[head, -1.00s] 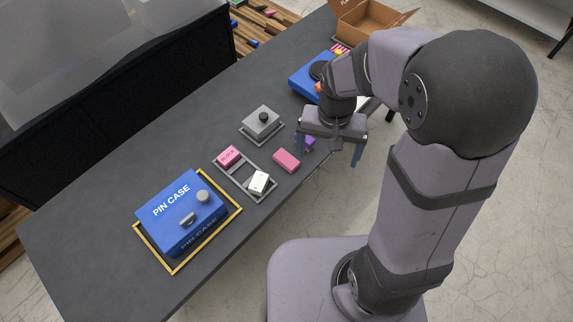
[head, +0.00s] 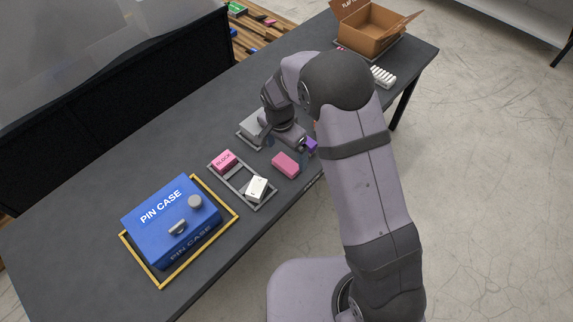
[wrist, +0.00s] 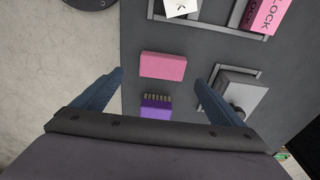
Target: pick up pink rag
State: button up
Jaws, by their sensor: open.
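The pink rag (head: 286,165) is a small folded pink block lying flat on the dark table, just right of the grey tray. It also shows in the wrist view (wrist: 163,66), ahead of and between the fingers. My gripper (head: 285,142) is open and empty above the table, just behind the rag in the head view. In the wrist view the two blue fingers (wrist: 160,92) stand wide apart, with the rag beyond their tips. A purple item (wrist: 156,107) with a row of tan pieces on it lies close to the rag, nearer my gripper.
A grey tray (head: 236,193) holds a pink block (head: 224,160) and a white block (head: 257,187). A grey knobbed box (head: 252,127) stands behind. A blue pin case (head: 165,218) sits in a yellow frame. A cardboard box (head: 372,30) stands at the far end.

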aim_at(286, 163)
jog(key=shift+w+f+p, duration=0.15)
jog(key=shift+f+p, duration=0.05)
jog(key=shift+f, duration=1.25)
jog(key=shift+w+f+p, duration=0.15)
jog(key=shift+f, duration=1.3)
jog(key=c, duration=1.1)
jog(key=shift+c, duration=0.2)
jog(key=shift+r, duration=0.1)
notch_tip(286, 163, up, 10)
jog(key=shift+b, duration=0.3)
